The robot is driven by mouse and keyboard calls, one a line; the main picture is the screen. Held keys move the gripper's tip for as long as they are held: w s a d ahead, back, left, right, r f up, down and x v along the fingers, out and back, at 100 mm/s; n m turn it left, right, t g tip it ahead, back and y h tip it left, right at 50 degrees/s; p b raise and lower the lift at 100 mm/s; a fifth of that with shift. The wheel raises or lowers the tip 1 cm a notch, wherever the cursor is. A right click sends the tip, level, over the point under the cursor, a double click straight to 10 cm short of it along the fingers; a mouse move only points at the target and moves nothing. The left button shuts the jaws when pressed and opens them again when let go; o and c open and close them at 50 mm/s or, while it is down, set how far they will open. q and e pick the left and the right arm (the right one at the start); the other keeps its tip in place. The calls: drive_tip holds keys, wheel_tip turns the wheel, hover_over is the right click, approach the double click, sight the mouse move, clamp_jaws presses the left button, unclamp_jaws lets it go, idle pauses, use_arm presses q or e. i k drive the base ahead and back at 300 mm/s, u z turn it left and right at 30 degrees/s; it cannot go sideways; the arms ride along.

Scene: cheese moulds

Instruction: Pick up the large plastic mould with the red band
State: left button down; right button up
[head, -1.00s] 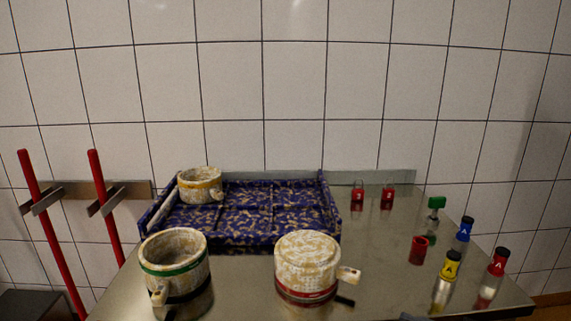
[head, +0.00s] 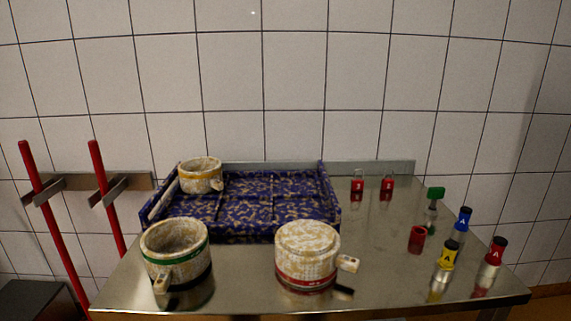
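The large mould with the red band (head: 307,255) stands on the steel table at the front, right of the middle. It is mottled cream and tan, with a closed-looking top face and the red band low near the table. Its handle (head: 348,263) points to the right. Neither of my grippers shows in the head view.
A green-banded mould (head: 175,252) stands open side up at the front left. A yellow-banded mould (head: 200,176) sits in the blue patterned tray (head: 272,238). The steel table (head: 385,285) is clear right of the red-banded mould.

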sight(308, 255)
drive_tip(key=u, duration=3.25)
drive_tip(key=k, duration=1.05)
drive_tip(key=z, duration=1.55)
